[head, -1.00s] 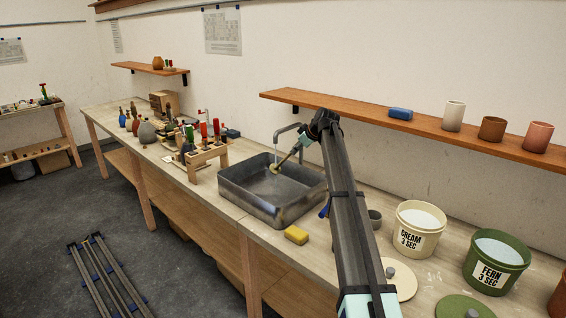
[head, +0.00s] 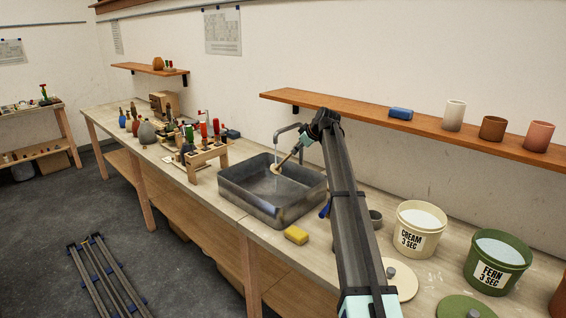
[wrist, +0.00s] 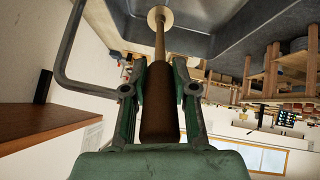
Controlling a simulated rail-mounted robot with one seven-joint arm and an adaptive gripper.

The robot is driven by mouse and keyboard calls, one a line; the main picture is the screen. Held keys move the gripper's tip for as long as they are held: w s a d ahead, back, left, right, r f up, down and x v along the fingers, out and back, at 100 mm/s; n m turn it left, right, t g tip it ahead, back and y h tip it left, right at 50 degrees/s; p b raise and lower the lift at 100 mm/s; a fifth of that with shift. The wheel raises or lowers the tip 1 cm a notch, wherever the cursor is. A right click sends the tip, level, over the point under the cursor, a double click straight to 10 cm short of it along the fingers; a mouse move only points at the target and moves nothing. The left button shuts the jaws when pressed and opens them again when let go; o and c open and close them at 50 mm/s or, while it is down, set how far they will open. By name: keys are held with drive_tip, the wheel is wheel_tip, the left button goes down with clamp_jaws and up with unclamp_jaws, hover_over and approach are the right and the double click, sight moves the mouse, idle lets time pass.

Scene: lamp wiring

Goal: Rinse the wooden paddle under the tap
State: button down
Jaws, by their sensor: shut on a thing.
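The wooden paddle (head: 287,160) is held tilted over the sink, its round pale head low and to the left. In the wrist view its brown handle (wrist: 159,115) runs between the fingers to the round head (wrist: 159,13). My gripper (head: 301,146) is shut on the handle; it also shows in the wrist view (wrist: 158,85). The grey metal tap (head: 278,130) arches over the grey sink (head: 245,202). A thin pale stream shows below the spout, at the paddle head. The exact contact is too small to tell.
A yellow sponge (head: 296,234) lies in front of the sink. A tool rack (head: 205,154) stands to its left. Cream (head: 417,240) and green (head: 494,270) buckets stand at right. A wooden shelf (head: 350,113) with a blue block and cups hangs above.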

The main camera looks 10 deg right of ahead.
drive_tip(key=shift+a, duration=0.3)
drive_tip(key=s, duration=0.6)
drive_tip(key=shift+b, duration=0.3)
idle(0.8)
drive_tip(key=s+r+p, duration=0.1)
drive_tip(key=s+r, duration=0.4)
drive_tip(key=shift+p, duration=0.4)
idle(0.4)
